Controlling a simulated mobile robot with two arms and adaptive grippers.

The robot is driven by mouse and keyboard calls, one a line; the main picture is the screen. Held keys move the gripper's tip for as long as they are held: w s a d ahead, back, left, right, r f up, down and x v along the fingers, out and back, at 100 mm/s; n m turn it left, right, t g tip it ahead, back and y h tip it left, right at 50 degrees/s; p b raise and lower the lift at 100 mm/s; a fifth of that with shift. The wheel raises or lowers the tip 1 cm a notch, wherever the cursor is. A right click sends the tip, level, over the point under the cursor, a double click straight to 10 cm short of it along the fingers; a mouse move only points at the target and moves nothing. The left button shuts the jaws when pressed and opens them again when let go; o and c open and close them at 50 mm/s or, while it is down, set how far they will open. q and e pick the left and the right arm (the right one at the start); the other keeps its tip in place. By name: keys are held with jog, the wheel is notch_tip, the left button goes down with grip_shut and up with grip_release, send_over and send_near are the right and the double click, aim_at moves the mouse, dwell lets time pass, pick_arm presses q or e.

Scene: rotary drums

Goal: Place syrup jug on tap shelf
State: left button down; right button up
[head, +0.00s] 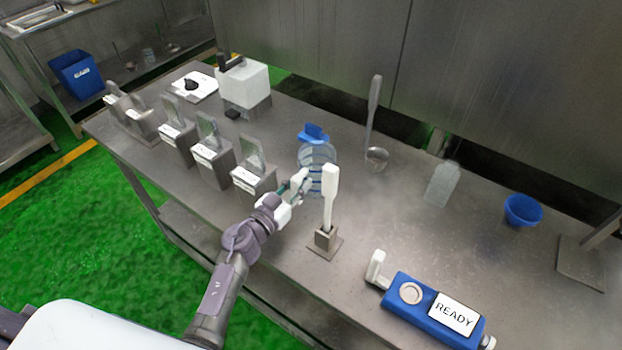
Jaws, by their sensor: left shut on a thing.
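A clear, ribbed jug with a blue top (319,158), which looks like the syrup jug, is near the middle of the steel table. My left gripper (302,184) reaches in from the lower left and is shut at the jug's near left side. The fingers partly hide the contact. The jug looks upright; I cannot tell whether its base touches the table. I cannot tell for sure which thing is the tap shelf. My right gripper is not in view.
A white paddle in a small stand (325,240) is close in front of the jug. Several metal holders (211,165) line the left edge. A ladle (374,125), a clear bottle (442,185), a blue cup (522,210) and a blue READY device (430,309) are to the right.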

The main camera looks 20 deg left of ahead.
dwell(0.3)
pick_arm(q)
notch_tip(320, 180, up, 10)
jog(key=p, duration=0.6)
jog(key=shift+p, duration=0.4)
jog(key=s+a+n+t+y+b, duration=0.1)
jog(key=s+n+y+b, duration=0.3)
jog(key=s, duration=1.7)
jog(key=y+b, duration=0.2)
jog(key=b, duration=0.3)
jog(key=shift+a+f+b, duration=0.2)
jog(key=shift+a+b, duration=0.1)
jog(key=shift+a, duration=0.05)
